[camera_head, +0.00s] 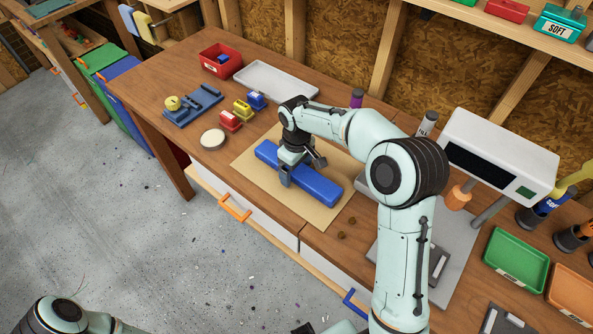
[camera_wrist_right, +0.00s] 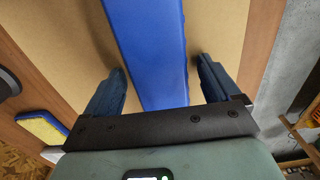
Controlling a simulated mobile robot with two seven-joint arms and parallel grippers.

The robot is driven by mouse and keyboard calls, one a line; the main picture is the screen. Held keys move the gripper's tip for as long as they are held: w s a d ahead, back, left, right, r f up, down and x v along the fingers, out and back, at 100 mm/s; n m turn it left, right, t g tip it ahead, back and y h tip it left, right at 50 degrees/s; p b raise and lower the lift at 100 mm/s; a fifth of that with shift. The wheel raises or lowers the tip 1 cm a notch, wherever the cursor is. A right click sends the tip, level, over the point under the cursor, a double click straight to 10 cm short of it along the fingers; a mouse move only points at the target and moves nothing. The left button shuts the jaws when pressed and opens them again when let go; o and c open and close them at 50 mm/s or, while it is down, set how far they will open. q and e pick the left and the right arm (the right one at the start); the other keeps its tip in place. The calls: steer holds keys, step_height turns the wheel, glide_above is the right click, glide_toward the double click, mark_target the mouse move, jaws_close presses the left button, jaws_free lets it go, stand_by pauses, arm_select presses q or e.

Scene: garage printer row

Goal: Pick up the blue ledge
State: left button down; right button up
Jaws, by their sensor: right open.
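The blue ledge (camera_head: 315,186) is a long blue bar lying on a tan mat (camera_head: 258,195) on the wooden workbench. My right gripper (camera_head: 303,172) is over the bar towards its left half, with its fingers pointing down. In the right wrist view, the blue ledge (camera_wrist_right: 150,50) runs between the two open fingers of my right gripper (camera_wrist_right: 160,88), with a gap on each side. The fingers do not touch it there. Part of the bar is hidden under the gripper in the head view.
A red bin (camera_head: 221,62), a grey tray (camera_head: 275,80), a blue fixture (camera_head: 195,105), a white round disc (camera_head: 212,139) and small coloured blocks stand on the bench's left part. A white box-shaped machine (camera_head: 500,155) and a green tray (camera_head: 516,260) stand at right.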

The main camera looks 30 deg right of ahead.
steer(key=c, duration=1.2)
steer(key=shift+w+r, duration=0.1)
steer(key=shift+r, duration=0.05)
